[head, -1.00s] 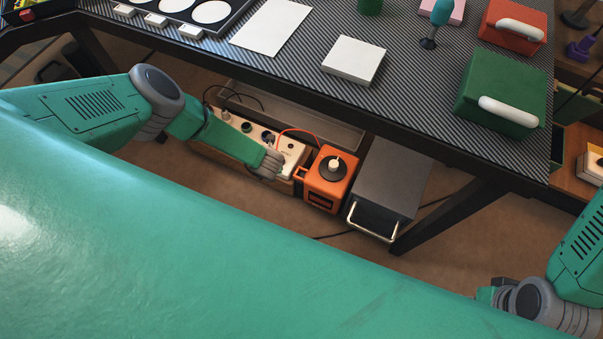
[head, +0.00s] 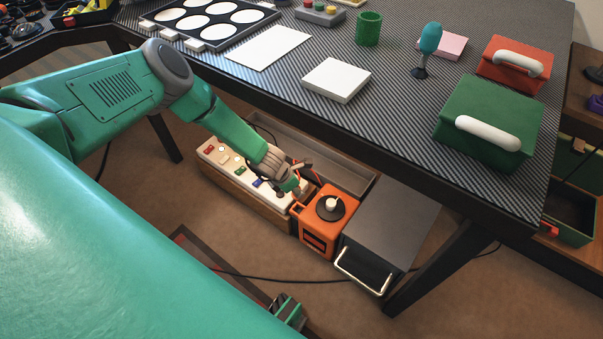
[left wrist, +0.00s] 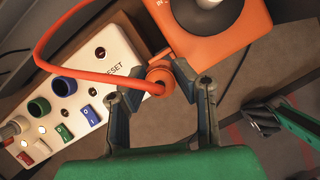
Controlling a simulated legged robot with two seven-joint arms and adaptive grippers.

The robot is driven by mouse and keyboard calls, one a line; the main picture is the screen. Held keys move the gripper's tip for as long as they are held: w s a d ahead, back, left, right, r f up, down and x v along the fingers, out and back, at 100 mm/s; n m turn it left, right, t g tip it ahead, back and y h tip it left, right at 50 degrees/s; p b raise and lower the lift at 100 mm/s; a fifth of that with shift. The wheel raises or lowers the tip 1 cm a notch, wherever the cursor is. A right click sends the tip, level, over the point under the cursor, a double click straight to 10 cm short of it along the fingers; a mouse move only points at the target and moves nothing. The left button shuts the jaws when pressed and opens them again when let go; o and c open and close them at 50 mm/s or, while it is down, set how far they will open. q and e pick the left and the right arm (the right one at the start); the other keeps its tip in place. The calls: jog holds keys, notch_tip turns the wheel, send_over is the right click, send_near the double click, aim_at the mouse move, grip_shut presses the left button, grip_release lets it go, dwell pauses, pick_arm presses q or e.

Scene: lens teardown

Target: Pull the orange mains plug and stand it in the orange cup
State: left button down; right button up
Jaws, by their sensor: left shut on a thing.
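My left gripper (head: 297,187) reaches under the bench edge, beside the white power strip (head: 215,153) and the orange dial box (head: 328,207). In the left wrist view the orange plug (left wrist: 160,74) sits between the fingertips of that gripper (left wrist: 165,82), which is shut on it. Its orange cord (left wrist: 85,72) loops over the strip (left wrist: 95,60). The plug appears beyond the strip's RESET end; its pins are hidden. What looks like my right gripper (left wrist: 268,120) shows low at the right there; its jaw state is unclear. I see no orange cup.
A dark metal box (head: 390,230) with a wire handle stands right of the dial box. A grey cable tray (head: 330,155) runs behind the strip. The bench top (head: 390,100) overhangs; a green cup (head: 369,28) stands on it. A black cable crosses the floor.

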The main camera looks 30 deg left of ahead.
pick_arm(q)
jog(key=shift+a+f, duration=0.35)
jog(key=shift+a, duration=0.2)
jog(key=shift+f, duration=0.1)
jog(key=shift+d+f+m+b, duration=0.1)
jog(key=shift+d+m+b, duration=0.2)
jog(key=shift+b, duration=0.05)
jog(key=shift+d+f+b, duration=0.7)
jog(key=shift+d+b, duration=0.05)
jog(key=shift+b, duration=0.15)
jog(key=f+b, duration=0.1)
jog(key=a+f, duration=0.1)
jog(key=f, duration=0.1)
jog(key=shift+b, duration=0.4)
jog(key=shift+a+f, duration=0.25)
jog(key=shift+f, duration=0.1)
jog(key=shift+d+r, duration=0.35)
jog(key=shift+d, duration=0.2)
jog(key=shift+a+f, duration=0.25)
jog(key=shift+a, duration=0.25)
jog(key=shift+d+r, duration=0.15)
jog(key=shift+d, duration=0.1)
pick_arm(e)
jog(key=f, duration=0.4)
jog(key=shift+a+f, duration=0.2)
